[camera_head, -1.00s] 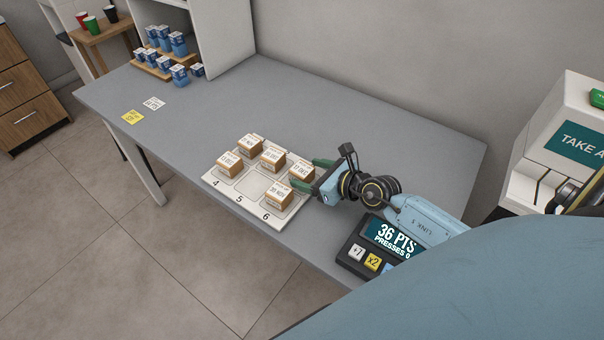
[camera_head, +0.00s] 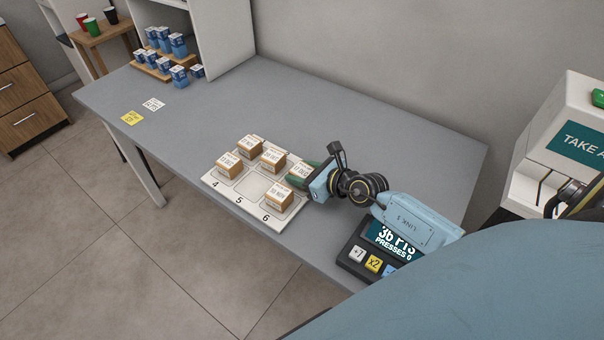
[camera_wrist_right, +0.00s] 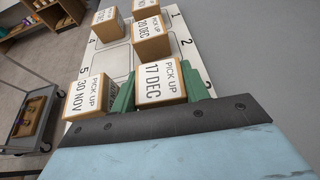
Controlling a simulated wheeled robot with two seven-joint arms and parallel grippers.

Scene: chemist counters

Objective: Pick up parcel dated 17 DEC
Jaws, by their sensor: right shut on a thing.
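The parcel dated 17 DEC (camera_wrist_right: 160,83) is a small brown box with a white label. It sits between the green fingers of my right gripper (camera_wrist_right: 158,92), which is shut on it. In the head view the parcel (camera_head: 300,172) is at the back right of the numbered white tray (camera_head: 246,209), partly covered by my right gripper (camera_head: 312,178). I cannot tell whether it is lifted off the tray. The 30 NOV parcel (camera_wrist_right: 88,96) stands close beside it; in the head view this parcel (camera_head: 279,196) is in front. My left gripper is not in view.
Other brown parcels stand on the tray, including one (camera_head: 229,163) at the left and one (camera_head: 272,158) in the middle. A points keypad (camera_head: 357,252) lies right of the tray under my arm. Blue boxes (camera_head: 178,44) stand at the back left. The grey counter (camera_head: 340,115) behind is clear.

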